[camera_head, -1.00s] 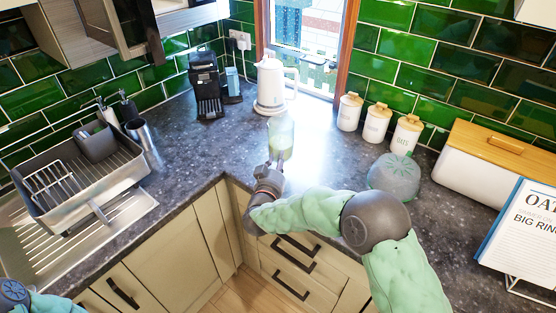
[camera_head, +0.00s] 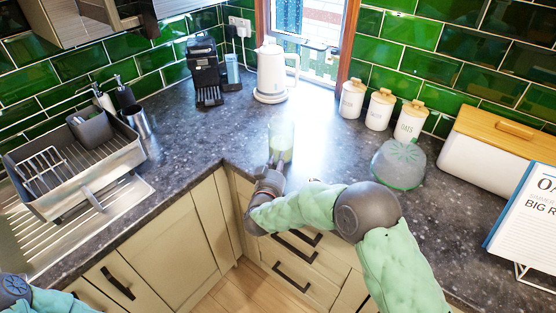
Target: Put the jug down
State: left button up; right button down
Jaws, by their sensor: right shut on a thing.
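The jug (camera_head: 281,137) is see-through with a pale green tint. It looks upright, at the front part of the dark worktop (camera_head: 205,130), near the inner corner. My right gripper (camera_head: 276,163) is shut on the lower near side of the jug; its fingertips are partly hidden. I cannot tell whether the jug's base touches the worktop. Only a bit of my left arm shows at the bottom left; its gripper is out of view.
A white kettle (camera_head: 271,75) stands behind the jug. Canisters (camera_head: 380,108) and a grey-green dome (camera_head: 399,165) are to the right, with a bread bin (camera_head: 500,145) beyond. A dish rack (camera_head: 75,165) is left. Worktop around the jug is clear.

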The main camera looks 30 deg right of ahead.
jog(key=shift+f, duration=0.15)
dwell(0.8)
jog(key=c, duration=0.9)
grip_release()
jog(key=shift+c, duration=0.2)
jog(key=shift+f, duration=0.25)
jog(key=shift+r, duration=0.1)
jog(key=c, duration=0.4)
jog(key=shift+p+v, duration=0.7)
jog(key=shift+v, duration=1.8)
jog(key=shift+s+a, duration=0.1)
jog(key=shift+p+v, duration=0.85)
jog(key=shift+v, duration=1.55)
